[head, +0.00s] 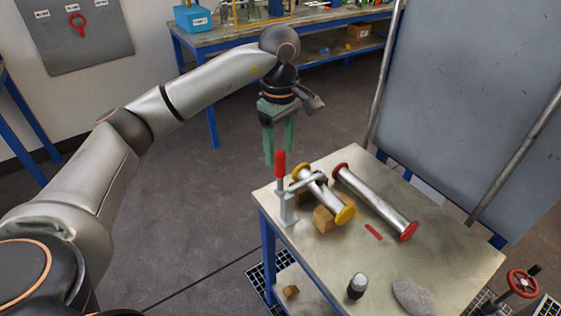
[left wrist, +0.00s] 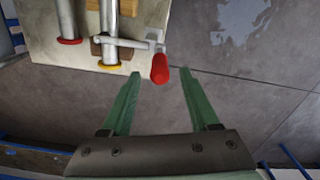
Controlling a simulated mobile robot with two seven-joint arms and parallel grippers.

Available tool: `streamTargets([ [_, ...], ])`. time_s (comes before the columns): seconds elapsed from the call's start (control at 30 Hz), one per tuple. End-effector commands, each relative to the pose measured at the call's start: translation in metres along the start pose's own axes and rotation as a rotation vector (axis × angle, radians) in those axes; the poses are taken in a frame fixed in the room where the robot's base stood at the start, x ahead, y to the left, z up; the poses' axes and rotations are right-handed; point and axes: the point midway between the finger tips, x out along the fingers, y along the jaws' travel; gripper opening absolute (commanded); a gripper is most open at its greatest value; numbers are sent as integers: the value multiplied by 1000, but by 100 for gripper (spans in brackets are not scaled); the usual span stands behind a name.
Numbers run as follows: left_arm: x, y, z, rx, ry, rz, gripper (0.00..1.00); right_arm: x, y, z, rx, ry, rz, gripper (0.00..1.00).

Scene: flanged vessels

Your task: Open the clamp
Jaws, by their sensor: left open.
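The clamp (head: 287,200) stands at the left edge of the small table, its red handle (head: 280,165) upright. Its arm reaches over a metal pipe with yellow flanges (head: 322,192), which rests on wooden blocks (head: 324,220). My right gripper is not in view.
A second pipe with red flanges (head: 375,202) lies to the right on the table (head: 440,262). A red strip (head: 373,232), a dark cylinder with a pale top (head: 357,286) and a grey glove-like item (head: 412,296) lie nearer. A big grey panel (head: 470,90) stands behind.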

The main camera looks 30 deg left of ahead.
Motion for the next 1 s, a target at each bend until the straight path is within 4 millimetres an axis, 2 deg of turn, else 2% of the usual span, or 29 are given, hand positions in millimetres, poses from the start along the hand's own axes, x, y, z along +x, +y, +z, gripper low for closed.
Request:
streamTargets([
  [0.1,21,-1,0,0,-1,-3,62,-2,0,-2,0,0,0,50],
  [0.3,40,0,0,-1,-1,-2,62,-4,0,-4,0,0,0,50],
  [0.67,44,0,0,-1,-1,1,60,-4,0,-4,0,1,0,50],
  [1.0,44,0,0,-1,-1,1,22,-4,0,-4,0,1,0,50],
])
